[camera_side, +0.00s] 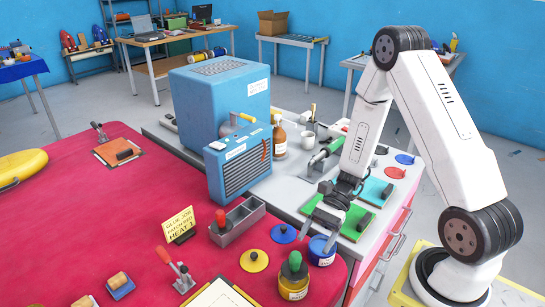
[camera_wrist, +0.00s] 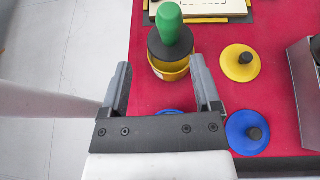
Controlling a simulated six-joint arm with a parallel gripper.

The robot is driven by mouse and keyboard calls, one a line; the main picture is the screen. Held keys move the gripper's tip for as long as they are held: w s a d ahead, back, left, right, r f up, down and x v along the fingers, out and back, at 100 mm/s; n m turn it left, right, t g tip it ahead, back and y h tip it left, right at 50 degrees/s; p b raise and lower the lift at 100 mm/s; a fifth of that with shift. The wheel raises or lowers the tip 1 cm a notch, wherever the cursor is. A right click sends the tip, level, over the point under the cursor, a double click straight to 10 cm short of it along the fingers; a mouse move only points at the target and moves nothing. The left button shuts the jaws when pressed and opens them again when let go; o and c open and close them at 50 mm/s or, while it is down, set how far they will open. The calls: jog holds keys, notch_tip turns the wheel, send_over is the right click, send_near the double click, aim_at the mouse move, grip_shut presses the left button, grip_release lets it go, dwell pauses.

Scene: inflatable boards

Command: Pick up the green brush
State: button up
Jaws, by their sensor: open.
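The green brush (camera_side: 295,263) has a green handle and stands upright in a yellow pot (camera_side: 293,290) near the front of the red mat. In the wrist view, the brush (camera_wrist: 168,22) is ahead of the fingertips, its dark round collar over the yellow pot (camera_wrist: 168,71). My gripper (camera_side: 318,237) points down above the blue pot (camera_side: 322,252), up and to the right of the brush in the side view. In the wrist view, my gripper (camera_wrist: 160,68) is open, with nothing held between its fingers. Only a sliver of blue shows below them.
A yellow lid (camera_side: 254,261) and a blue lid (camera_side: 284,233) lie left of the pots. A grey metal tray (camera_side: 238,224) with a red-handled tool stands behind.

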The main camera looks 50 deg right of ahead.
aim_at(295, 263)
jog(key=shift+m+t+y, duration=0.3)
jog(key=shift+m+y, duration=0.1)
jog(key=shift+m, duration=0.1)
jog(key=shift+w+x, duration=0.2)
jog(key=shift+x, duration=1.7)
jog(key=shift+w+x, duration=0.2)
jog(key=shift+x, duration=1.7)
jog(key=shift+f, duration=0.15)
grip_shut()
